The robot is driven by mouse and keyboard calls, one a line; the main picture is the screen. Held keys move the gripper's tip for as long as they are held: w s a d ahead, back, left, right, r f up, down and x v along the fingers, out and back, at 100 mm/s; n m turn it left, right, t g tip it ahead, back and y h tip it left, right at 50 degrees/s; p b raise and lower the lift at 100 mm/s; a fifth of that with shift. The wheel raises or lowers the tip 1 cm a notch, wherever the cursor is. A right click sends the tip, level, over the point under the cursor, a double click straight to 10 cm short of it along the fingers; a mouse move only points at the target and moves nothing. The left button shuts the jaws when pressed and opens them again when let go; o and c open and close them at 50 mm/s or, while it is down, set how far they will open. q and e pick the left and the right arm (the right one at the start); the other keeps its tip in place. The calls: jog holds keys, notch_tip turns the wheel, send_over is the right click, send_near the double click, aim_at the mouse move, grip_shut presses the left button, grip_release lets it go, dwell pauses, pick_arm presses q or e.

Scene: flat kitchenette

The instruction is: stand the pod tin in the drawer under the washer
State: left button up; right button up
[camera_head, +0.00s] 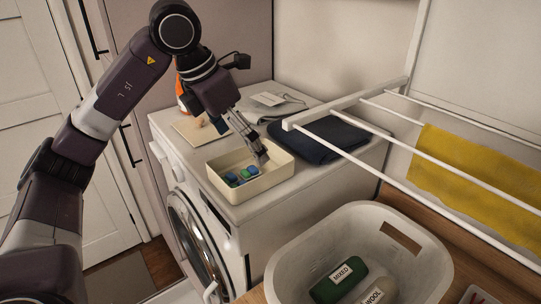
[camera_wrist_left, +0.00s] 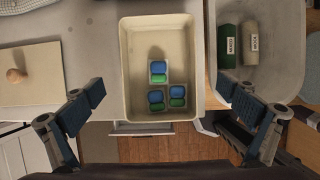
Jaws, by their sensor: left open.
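The pod tin (camera_head: 237,190) is a cream, open-topped rectangular tin on top of the white washer (camera_head: 290,188), near its front edge. It holds a few blue-and-green pods (camera_head: 242,175). It also shows in the left wrist view (camera_wrist_left: 133,75), long side running away from the camera. My left gripper (camera_head: 260,158) is open and points down over the tin; in the wrist view its fingers stand left and right of the tin (camera_wrist_left: 170,98), apart from it in the picture. A pale strip (camera_wrist_left: 143,128) shows low by the floor; I cannot tell if it is the drawer. My right gripper is not in view.
A dark folded cloth (camera_head: 318,139) lies behind the tin, and a board with a knob (camera_head: 195,130) to its left. A white drying rack (camera_head: 345,105) reaches over the washer's right side. A white laundry basket (camera_head: 300,235) with labelled rolls stands in front right.

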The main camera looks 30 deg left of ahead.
aim_at(253, 168)
pick_arm(q)
jog(key=shift+w+f, duration=0.1)
jog(key=shift+s+d+f+p, duration=0.1)
jog(key=shift+f+p, duration=0.1)
jog(key=shift+f, duration=0.25)
jog(key=shift+s+d+f+p, duration=0.1)
jog(key=shift+f+p, duration=0.1)
jog(key=shift+f, duration=0.25)
jog(key=shift+w+f, duration=0.15)
jog(key=shift+f, duration=0.2)
jog(key=p+x, duration=0.1)
jog(key=x, duration=0.3)
jog(key=shift+w+a+f+p, duration=0.15)
jog(key=shift+w+p, duration=0.15)
jog(key=shift+p, duration=0.1)
jog(key=shift+c, duration=0.3)
jog(key=c, duration=1.4)
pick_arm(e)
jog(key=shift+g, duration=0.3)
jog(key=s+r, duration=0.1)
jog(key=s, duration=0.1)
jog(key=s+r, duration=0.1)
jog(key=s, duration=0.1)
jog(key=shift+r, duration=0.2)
